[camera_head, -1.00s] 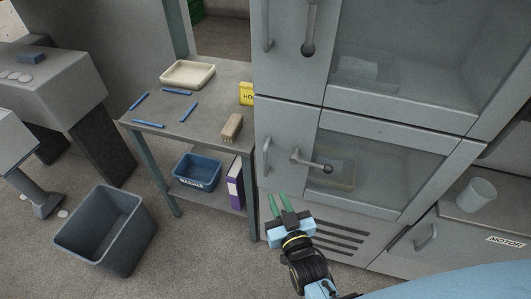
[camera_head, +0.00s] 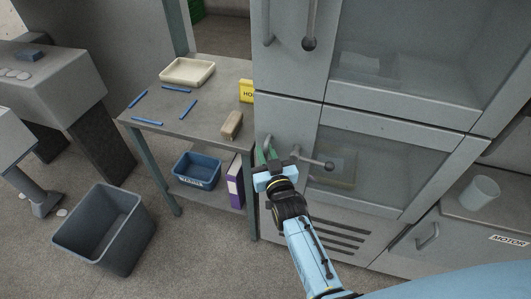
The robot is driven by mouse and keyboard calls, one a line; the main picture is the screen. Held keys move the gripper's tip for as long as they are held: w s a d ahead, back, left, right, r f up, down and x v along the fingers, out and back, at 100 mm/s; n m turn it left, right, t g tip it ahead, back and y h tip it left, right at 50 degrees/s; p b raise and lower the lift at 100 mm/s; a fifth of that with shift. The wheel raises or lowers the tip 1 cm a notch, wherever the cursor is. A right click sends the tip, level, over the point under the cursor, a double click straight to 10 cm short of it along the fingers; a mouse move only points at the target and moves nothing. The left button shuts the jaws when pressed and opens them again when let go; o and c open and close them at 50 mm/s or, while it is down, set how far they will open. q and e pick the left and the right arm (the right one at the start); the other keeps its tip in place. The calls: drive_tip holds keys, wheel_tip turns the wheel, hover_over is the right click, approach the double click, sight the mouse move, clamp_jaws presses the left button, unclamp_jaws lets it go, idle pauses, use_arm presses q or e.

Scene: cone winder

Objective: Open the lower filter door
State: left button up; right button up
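The lower filter door (camera_head: 390,172) is a grey-framed glass door in the cabinet, and it looks shut. Its latch lever (camera_head: 314,162) points right, ending in a dark round knob. Its upright bar handle (camera_head: 267,143) is at the door's left edge, and my gripper partly hides it. My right gripper (camera_head: 266,155) is at this handle. A tray-like shape shows dimly behind the glass. My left gripper is not in view.
The upper door (camera_head: 400,60) is shut, its lever (camera_head: 309,28) hanging down. A side table (camera_head: 205,110) with a tray, blue sticks and a wooden block stands close to the left. A grey bin (camera_head: 105,225) is on the floor. A cup (camera_head: 480,193) stands at right.

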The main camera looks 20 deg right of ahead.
drive_tip(key=shift+w, duration=0.15)
clamp_jaws()
